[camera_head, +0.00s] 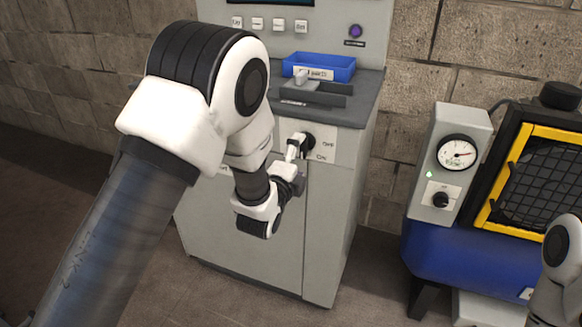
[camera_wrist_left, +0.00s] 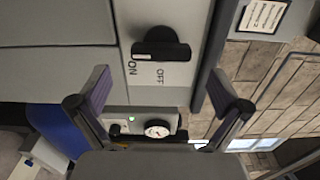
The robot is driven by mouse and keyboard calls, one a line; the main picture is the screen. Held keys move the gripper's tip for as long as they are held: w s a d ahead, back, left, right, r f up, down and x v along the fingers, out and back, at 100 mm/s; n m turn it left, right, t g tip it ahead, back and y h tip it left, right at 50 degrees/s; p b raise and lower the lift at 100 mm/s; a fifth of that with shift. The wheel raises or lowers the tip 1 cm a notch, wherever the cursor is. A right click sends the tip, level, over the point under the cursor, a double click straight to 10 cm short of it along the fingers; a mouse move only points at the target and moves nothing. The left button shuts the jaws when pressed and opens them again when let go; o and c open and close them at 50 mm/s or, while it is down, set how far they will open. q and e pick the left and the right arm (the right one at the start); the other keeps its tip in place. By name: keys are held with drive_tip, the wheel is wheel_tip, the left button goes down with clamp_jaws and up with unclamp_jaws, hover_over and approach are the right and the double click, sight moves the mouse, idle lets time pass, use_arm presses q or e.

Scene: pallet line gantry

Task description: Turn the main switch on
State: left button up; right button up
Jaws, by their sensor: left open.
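The main switch (camera_head: 309,142) is a black rotary knob on a pale plate on the grey cabinet's front, with OFF and ON printed beside it. In the left wrist view the knob (camera_wrist_left: 160,46) lies as a bar running left to right, ahead of the fingers, with ON and OFF below it. My left gripper (camera_head: 293,160) is just in front of the switch and partly covers it. In the wrist view its fingers (camera_wrist_left: 160,80) are spread, with nothing between them; I cannot tell whether they touch the knob. My right gripper is out of view.
The grey cabinet (camera_head: 235,230) has a counter with a blue bin (camera_head: 320,62) and a purple button (camera_head: 355,31) above. To the right stands a blue machine (camera_head: 440,255) with a gauge (camera_head: 457,153), green lamp and black knob (camera_head: 440,200). Floor lies between them.

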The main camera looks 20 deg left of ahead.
use_arm(q)
drive_tip(key=s, duration=0.7)
drive_tip(key=shift+a, duration=0.15)
